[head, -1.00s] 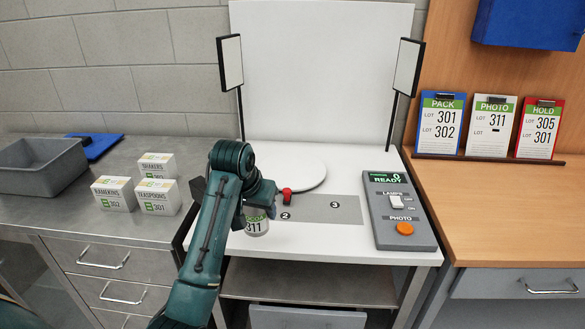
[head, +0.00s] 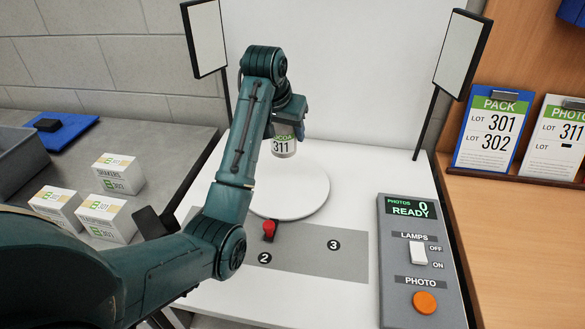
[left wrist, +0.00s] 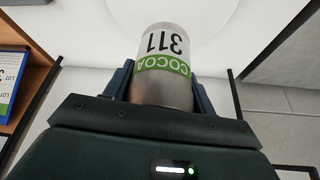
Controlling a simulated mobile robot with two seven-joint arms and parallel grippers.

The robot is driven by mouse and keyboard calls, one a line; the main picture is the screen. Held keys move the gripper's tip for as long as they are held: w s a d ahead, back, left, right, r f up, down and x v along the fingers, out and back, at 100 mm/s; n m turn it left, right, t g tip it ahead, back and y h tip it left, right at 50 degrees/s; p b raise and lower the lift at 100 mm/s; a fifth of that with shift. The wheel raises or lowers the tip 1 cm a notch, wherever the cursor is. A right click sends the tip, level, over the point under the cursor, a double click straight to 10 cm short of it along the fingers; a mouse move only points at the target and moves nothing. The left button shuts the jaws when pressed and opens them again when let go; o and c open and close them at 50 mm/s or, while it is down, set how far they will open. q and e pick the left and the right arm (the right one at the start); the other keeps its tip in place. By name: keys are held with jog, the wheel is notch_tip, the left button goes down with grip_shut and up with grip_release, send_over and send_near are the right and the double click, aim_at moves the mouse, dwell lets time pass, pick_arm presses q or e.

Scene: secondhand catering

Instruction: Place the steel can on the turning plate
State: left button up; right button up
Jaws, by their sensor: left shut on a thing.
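The steel can (head: 284,147) has a white and green label reading COCOA 311. My left gripper (head: 287,127) is shut on it and holds it upright over the far part of the white turning plate (head: 295,203). In the left wrist view the can (left wrist: 164,62) sits between the two fingers (left wrist: 164,85), with the white plate (left wrist: 220,18) beyond it. I cannot tell whether the can's base touches the plate. My right gripper is not in view.
A red knob (head: 269,229) stands at the plate's front edge, by a grey strip (head: 310,250) marked 2 and 3. A control panel (head: 420,265) is at the right. Lamp panels (head: 205,38) flank the white backdrop. Small boxes (head: 118,172) and a grey bin (head: 18,155) are left.

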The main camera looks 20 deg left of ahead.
aim_at(285, 149)
pick_arm(q)
notch_tip(285, 149, down, 5)
jog(key=shift+s+f, duration=0.15)
jog(key=shift+f+p, duration=0.45)
jog(key=shift+f, duration=1.75)
jog(key=shift+f, duration=0.15)
jog(key=o, duration=1.1)
jog(key=shift+o, duration=0.2)
